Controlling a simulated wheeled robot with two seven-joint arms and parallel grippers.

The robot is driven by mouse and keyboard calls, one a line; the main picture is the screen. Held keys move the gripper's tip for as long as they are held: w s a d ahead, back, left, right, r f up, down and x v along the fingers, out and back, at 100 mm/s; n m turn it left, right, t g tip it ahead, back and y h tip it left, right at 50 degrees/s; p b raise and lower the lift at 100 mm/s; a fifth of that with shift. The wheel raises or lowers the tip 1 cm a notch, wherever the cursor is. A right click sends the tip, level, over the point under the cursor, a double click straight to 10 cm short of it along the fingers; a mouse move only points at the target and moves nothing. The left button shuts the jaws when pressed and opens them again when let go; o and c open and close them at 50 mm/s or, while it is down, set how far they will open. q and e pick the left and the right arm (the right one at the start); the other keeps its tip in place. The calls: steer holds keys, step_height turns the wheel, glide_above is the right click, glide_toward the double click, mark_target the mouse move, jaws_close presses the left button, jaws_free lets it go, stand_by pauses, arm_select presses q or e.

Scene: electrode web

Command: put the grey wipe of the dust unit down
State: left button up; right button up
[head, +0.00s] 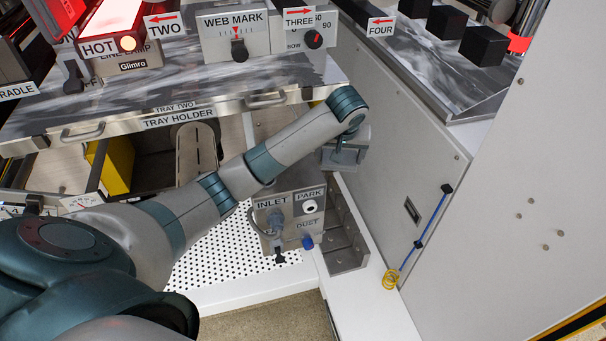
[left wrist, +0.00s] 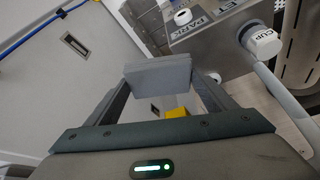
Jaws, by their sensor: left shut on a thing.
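My left gripper (left wrist: 157,90) is shut on the grey wipe (left wrist: 157,76), a flat grey block held between its two fingertips in the left wrist view. In the head view the left gripper (head: 343,153) hangs at the end of its arm, just behind and right of the dust unit (head: 290,240); the wipe cannot be clearly told apart there. The dust unit is a grey metal box with INLET, PARK and DUST labels. It also shows in the left wrist view (left wrist: 210,38), beyond the wipe and to the right, with a white CUP-marked cap. My right gripper is not in view.
A steel angle bracket (head: 345,240) stands right of the dust unit. The tray holder (head: 190,112) overhangs behind the arm. The white ledge (head: 370,310) in front is clear.

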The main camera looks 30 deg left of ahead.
arm_select(q)
steer(key=shift+a+f, duration=0.1)
steer(key=shift+a, duration=0.05)
steer(key=a+f, duration=0.2)
steer(key=a, duration=0.1)
steer(key=a+f+p, duration=0.1)
steer(key=a+f, duration=0.1)
steer(key=a, duration=0.2)
steer(key=a+f+p, duration=0.1)
steer(key=a+f, duration=0.1)
steer(key=a, duration=0.2)
steer(key=shift+s+f, duration=0.2)
steer(key=shift+f, duration=0.05)
steer(key=shift+a+f+p, duration=0.15)
steer(key=shift+a+p, duration=0.05)
steer(key=shift+p, duration=0.1)
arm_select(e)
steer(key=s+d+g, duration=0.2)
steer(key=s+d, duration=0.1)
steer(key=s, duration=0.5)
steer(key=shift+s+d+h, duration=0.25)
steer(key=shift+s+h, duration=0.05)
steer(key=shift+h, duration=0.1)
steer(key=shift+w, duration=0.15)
